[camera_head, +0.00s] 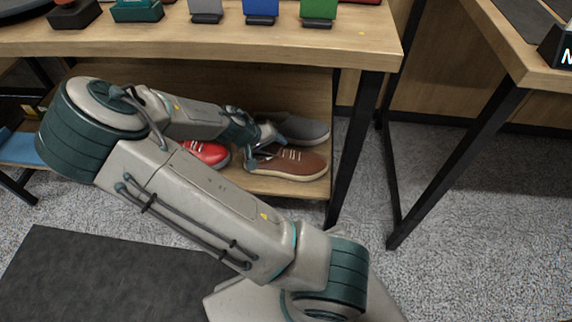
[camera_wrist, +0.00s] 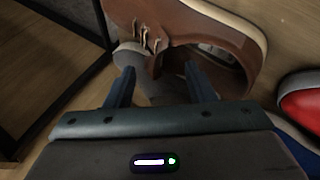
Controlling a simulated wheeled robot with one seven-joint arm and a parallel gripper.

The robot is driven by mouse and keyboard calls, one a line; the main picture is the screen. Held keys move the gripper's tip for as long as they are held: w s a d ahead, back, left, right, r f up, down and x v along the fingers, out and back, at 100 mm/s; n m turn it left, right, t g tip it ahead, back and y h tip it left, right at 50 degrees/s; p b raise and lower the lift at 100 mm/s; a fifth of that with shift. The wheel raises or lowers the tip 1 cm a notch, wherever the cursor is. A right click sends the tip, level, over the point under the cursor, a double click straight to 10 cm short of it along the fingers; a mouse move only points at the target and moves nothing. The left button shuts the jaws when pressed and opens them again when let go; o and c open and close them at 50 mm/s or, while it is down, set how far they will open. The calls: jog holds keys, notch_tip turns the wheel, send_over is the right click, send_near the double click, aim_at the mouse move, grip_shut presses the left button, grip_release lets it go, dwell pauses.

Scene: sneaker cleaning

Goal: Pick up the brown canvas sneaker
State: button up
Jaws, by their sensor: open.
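The brown canvas sneaker (camera_head: 292,164) rests on the lower wooden shelf in the head view, its toe to the right and its left end partly behind my gripper (camera_head: 262,142). In the wrist view the brown sneaker (camera_wrist: 222,35) fills the top, with its pale sole edge, laces and dark opening visible. My gripper (camera_wrist: 160,88) is open there, with its two dark blue fingers apart near the shoe's opening. One finger overlaps the shoe's opening in the picture; I cannot tell whether it touches.
A red sneaker (camera_head: 208,153) sits left of the brown one, and a grey shoe (camera_head: 298,128) lies behind it. The lower shelf (camera_head: 262,184) has a narrow bare front edge. A dark table leg (camera_head: 354,145) stands at the right, and the tabletop (camera_head: 240,40) hangs above.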

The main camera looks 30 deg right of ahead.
aim_at(279, 146)
jog(key=shift+d+b+x, duration=0.2)
jog(key=shift+b+x, duration=1.7)
jog(key=shift+x, duration=0.7)
jog(key=shift+s+d+r, duration=0.1)
jog(key=shift+s+r, duration=0.05)
grip_shut()
